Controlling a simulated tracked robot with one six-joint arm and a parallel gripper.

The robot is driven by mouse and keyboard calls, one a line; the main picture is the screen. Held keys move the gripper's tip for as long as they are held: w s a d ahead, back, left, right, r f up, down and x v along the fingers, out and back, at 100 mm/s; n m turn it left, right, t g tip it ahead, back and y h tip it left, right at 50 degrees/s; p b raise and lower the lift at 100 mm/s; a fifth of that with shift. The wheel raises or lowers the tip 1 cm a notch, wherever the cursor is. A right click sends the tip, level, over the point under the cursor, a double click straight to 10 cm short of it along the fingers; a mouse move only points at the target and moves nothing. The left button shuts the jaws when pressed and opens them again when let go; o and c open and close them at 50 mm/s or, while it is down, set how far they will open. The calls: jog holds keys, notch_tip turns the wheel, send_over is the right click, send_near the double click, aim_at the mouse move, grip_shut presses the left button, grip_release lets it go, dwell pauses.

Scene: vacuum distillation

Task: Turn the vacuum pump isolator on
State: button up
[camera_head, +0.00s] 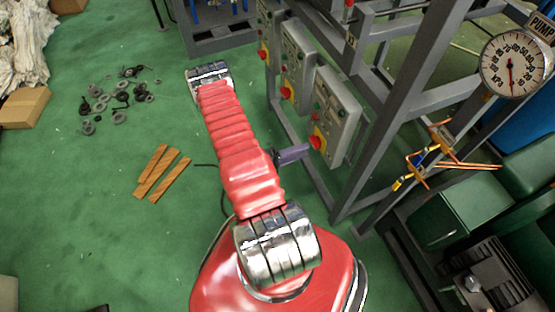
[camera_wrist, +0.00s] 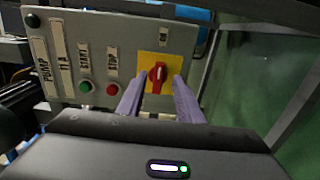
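The pump isolator is a red rotary knob (camera_wrist: 157,75) on a yellow square plate (camera_wrist: 146,63), on a grey control panel (camera_wrist: 110,40) labelled PUMP 11A. The knob's grip bar looks upright in the wrist view. My gripper (camera_wrist: 158,92) has two purple fingers, open, one on each side below the knob, with tips close to the yellow plate. I cannot tell whether they touch the knob. In the head view, my gripper (camera_head: 306,150) reaches right from my red arm to the nearest panel's isolator (camera_head: 317,141).
A green button (camera_wrist: 85,87) and a red button (camera_wrist: 112,89) sit left of the isolator. Similar panels (camera_head: 296,55) stand farther back on a grey frame (camera_head: 370,160). Wood strips (camera_head: 161,172) and black rings (camera_head: 100,105) lie on the green floor. A dial gauge (camera_head: 512,64) is upper right.

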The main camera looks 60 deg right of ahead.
jog(key=v, duration=1)
jog(key=shift+d, duration=0.1)
dwell(0.6)
